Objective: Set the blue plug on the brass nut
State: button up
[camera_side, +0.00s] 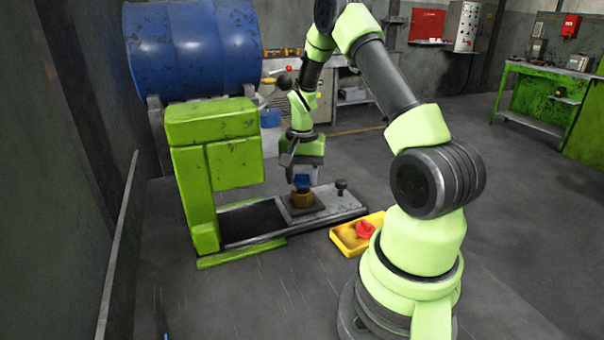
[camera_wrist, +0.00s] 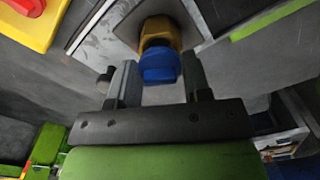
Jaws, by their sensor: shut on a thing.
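The blue plug (camera_wrist: 158,66) is between the two fingers of my gripper (camera_wrist: 160,82) in the wrist view. In the side view the blue plug (camera_side: 302,181) shows below my gripper (camera_side: 303,178), directly over the brass nut (camera_side: 302,198). The brass nut also shows in the wrist view (camera_wrist: 158,30), just past the plug. The nut sits on a dark square plate on the press bed. I cannot tell whether the plug touches the nut. My gripper is shut on the plug; the finger contact is partly hidden.
The green press (camera_side: 215,160) stands left of my gripper, with its grey bed (camera_side: 335,205) running right to a dark knob (camera_side: 341,187). A yellow tray (camera_side: 347,240) holding a red piece (camera_side: 365,229) lies in front of the bed. A blue barrel (camera_side: 195,47) is behind.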

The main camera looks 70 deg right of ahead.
jog(key=shift+f, duration=0.7)
dwell(0.4)
jog(key=o, duration=0.7)
jog(key=shift+r, duration=0.1)
jog(key=shift+r, duration=4.9)
